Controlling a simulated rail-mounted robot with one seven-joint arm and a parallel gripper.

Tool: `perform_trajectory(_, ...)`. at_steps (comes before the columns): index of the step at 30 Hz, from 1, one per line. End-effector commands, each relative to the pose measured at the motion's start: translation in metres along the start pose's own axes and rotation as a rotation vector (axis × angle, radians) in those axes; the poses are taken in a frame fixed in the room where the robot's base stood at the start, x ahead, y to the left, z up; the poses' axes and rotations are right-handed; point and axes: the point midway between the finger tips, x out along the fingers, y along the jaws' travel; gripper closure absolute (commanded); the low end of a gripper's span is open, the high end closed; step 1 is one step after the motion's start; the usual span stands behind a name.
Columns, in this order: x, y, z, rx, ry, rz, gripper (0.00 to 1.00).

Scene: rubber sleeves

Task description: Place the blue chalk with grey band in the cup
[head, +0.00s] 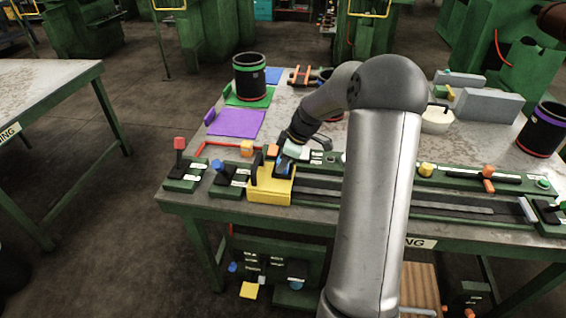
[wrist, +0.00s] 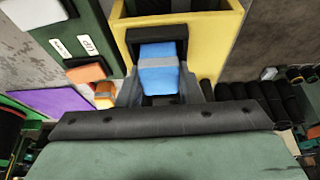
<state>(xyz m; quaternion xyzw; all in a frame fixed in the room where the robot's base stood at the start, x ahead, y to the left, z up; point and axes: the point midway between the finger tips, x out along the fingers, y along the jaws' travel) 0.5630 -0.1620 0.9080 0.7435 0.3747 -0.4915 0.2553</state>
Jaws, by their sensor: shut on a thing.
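A blue chalk with a grey band (wrist: 158,70) is between the fingers of my gripper (wrist: 160,92) in the wrist view. My gripper (head: 284,168) is shut on it, low over the yellow holder (head: 268,190) in the head view. The yellow holder's wall (wrist: 218,50) lies beyond the chalk in the wrist view; I cannot tell whether the chalk touches it. A black cup with a green band (head: 250,80) stands upright at the back left. A black cup with a purple band (head: 543,132) stands at the right edge. Another dark cup is mostly hidden behind my arm.
A purple mat (head: 236,124) and a blue mat (head: 262,75) lie near the green-banded cup. A red-knobbed lever (head: 179,150) and an orange block (head: 247,147) are left of the yellow holder. Grey blocks (head: 488,105) and a cream pot (head: 436,120) stand at the back right.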

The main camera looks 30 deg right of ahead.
Motion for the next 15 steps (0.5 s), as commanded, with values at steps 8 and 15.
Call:
perform_trajectory(8, 0.0123, -0.0047, 0.0078, 0.003, -0.008, -0.017, 0.46)
perform_trajectory(15, 0.0129, -0.0054, 0.0084, 0.002, -0.009, -0.020, 0.46)
